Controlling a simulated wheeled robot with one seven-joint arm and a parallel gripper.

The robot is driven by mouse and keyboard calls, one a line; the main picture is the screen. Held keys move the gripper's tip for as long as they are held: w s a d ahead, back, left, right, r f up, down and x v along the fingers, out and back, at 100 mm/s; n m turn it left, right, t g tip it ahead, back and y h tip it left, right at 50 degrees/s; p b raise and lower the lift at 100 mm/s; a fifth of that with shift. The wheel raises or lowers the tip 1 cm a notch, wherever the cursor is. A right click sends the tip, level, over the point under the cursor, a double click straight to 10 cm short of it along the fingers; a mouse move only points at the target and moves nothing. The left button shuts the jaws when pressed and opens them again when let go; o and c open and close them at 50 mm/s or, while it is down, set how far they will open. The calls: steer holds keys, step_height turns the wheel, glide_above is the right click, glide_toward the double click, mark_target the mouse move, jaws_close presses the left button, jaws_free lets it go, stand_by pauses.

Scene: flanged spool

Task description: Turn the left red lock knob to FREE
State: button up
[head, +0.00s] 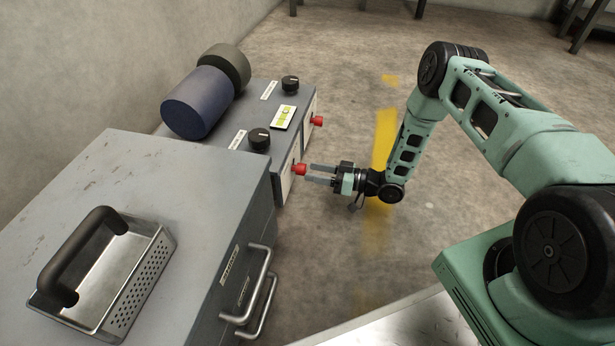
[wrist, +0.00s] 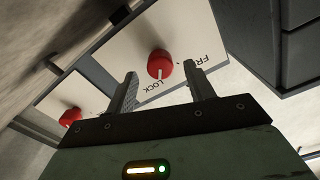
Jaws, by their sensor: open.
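The left red lock knob (head: 299,169) sits on the white front plate of the grey bench, just ahead of my gripper (head: 312,174) in the head view. In the wrist view this red knob (wrist: 159,62) shows between and beyond my two fingertips. Its white mark points to the word LOCK; the partly cut-off letters "FR" stand to one side. My gripper is open and empty, with the knob in line with the gap; I cannot tell whether it touches. The second red knob (head: 317,121) is farther along the front and shows at lower left in the wrist view (wrist: 70,117).
A grey drawer cabinet (head: 248,215) with metal handles (head: 250,290) stands close beside the left knob. A perforated metal box (head: 115,270) lies on it. A blue and dark spool (head: 200,102) and black dials (head: 259,138) are on the bench top. Floor behind my gripper is clear.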

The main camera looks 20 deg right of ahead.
mark_target(300, 169)
steer(key=shift+b+x, duration=0.5)
steer(key=shift+x, duration=1.05)
steer(key=c, duration=1)
steer(key=shift+o, duration=0.2)
